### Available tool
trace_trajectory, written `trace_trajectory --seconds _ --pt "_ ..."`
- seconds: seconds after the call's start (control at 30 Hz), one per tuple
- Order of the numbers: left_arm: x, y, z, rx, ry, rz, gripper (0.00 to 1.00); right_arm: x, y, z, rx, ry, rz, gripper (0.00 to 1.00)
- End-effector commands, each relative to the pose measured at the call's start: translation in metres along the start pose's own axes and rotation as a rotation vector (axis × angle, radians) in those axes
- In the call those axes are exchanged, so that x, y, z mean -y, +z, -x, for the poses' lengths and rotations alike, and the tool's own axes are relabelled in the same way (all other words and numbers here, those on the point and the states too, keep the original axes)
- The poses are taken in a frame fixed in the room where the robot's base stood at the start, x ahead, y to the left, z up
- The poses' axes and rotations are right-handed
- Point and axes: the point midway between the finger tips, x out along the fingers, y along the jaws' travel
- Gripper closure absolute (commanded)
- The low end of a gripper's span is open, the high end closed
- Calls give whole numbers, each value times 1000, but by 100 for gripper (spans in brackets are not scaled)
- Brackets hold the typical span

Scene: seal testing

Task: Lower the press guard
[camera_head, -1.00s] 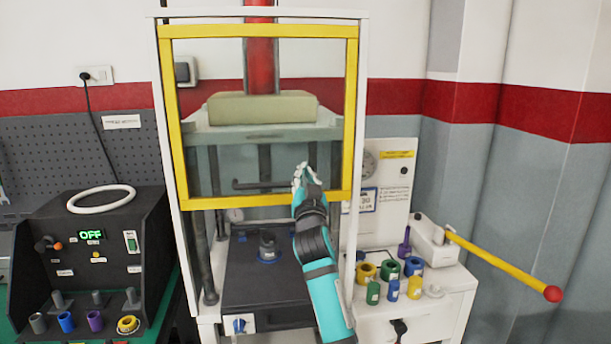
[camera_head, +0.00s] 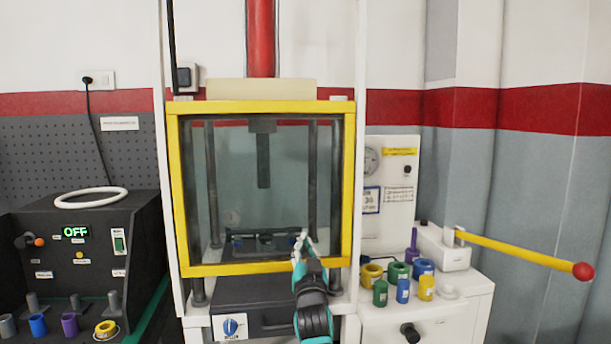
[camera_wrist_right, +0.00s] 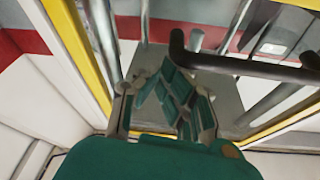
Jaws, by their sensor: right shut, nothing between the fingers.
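The press guard (camera_head: 262,107) is a clear panel in a yellow frame, set between the white uprights of the press. Its lower yellow bar is just above the front of the black press base (camera_head: 262,290). A dark handle bar (camera_head: 262,233) crosses the panel low down; it looks large in the right wrist view (camera_wrist_right: 245,68). My right gripper (camera_head: 301,243) is in front of the guard's lower right part, near the handle's right end. Its fingers (camera_wrist_right: 168,98) are shut and empty; contact with the handle is unclear. My left gripper is out of view.
A yellow lever (camera_head: 520,251) with a red knob juts out to the right. Several coloured rings and cylinders (camera_head: 398,271) stand on the white bench beside the press. A black control box (camera_head: 90,245) showing OFF, with a white ring on top, stands at left.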

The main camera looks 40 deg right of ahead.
Motion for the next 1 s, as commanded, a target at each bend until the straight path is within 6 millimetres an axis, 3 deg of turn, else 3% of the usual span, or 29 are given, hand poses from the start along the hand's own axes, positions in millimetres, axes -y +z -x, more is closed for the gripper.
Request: trace_trajectory --seconds 0.03,0.3,0.8,1.0 --pt "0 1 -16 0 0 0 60 -4 22 7 7 0 -1 100" --pt "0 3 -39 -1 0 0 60 -12 55 19 4 0 1 100" --pt "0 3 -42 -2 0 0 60 -14 64 22 9 1 2 100" --pt "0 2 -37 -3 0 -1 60 -13 60 19 11 1 2 100"
